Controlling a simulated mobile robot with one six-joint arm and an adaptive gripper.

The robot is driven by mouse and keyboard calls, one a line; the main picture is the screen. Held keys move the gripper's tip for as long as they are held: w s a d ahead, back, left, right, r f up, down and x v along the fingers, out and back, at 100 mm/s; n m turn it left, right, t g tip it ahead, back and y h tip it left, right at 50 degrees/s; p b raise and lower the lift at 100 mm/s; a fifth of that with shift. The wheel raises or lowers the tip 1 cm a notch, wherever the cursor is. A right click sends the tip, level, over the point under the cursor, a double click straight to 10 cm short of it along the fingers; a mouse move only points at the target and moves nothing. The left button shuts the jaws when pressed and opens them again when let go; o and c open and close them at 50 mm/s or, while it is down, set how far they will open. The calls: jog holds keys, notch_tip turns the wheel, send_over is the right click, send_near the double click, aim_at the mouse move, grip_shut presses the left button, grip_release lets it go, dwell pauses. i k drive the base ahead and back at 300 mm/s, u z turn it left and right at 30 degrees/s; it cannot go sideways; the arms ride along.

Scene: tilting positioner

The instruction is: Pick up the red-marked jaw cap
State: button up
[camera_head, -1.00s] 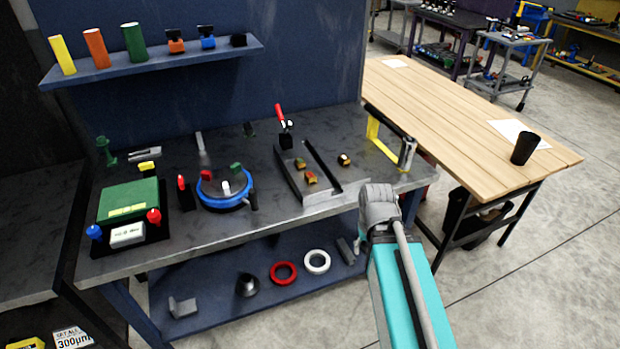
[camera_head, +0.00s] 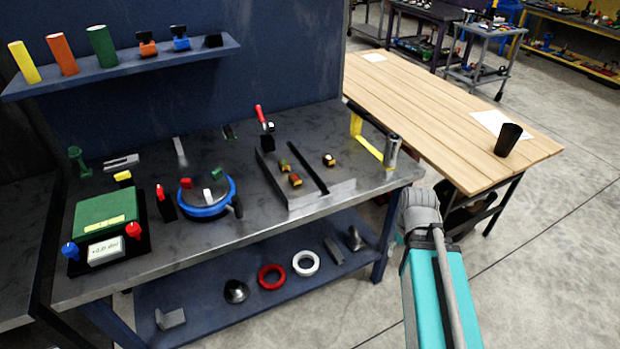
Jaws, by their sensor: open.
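A round blue-rimmed turntable (camera_head: 205,211) stands on the workbench with a red block (camera_head: 187,184), a green block (camera_head: 217,174) and a white block (camera_head: 207,196) on its dark top. To its right, a small brass-coloured cap (camera_head: 295,181) with a reddish mark lies in a grey tray (camera_head: 322,196). It looks like the red-marked jaw cap, but the mark is too small to be sure.
A green box (camera_head: 104,218) with red and blue knobs stands at the left. A red-handled clamp (camera_head: 264,128) rises behind the tray. A yellow frame (camera_head: 362,140) and a silver cylinder (camera_head: 391,151) stand at the right end. A wooden table (camera_head: 450,115) is beyond.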

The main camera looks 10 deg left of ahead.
aim_at(293, 180)
jog(key=z, duration=0.6)
jog(key=k, duration=1.05)
jog(key=u, duration=0.65)
jog(key=i, duration=1)
jog(key=z, duration=0.05)
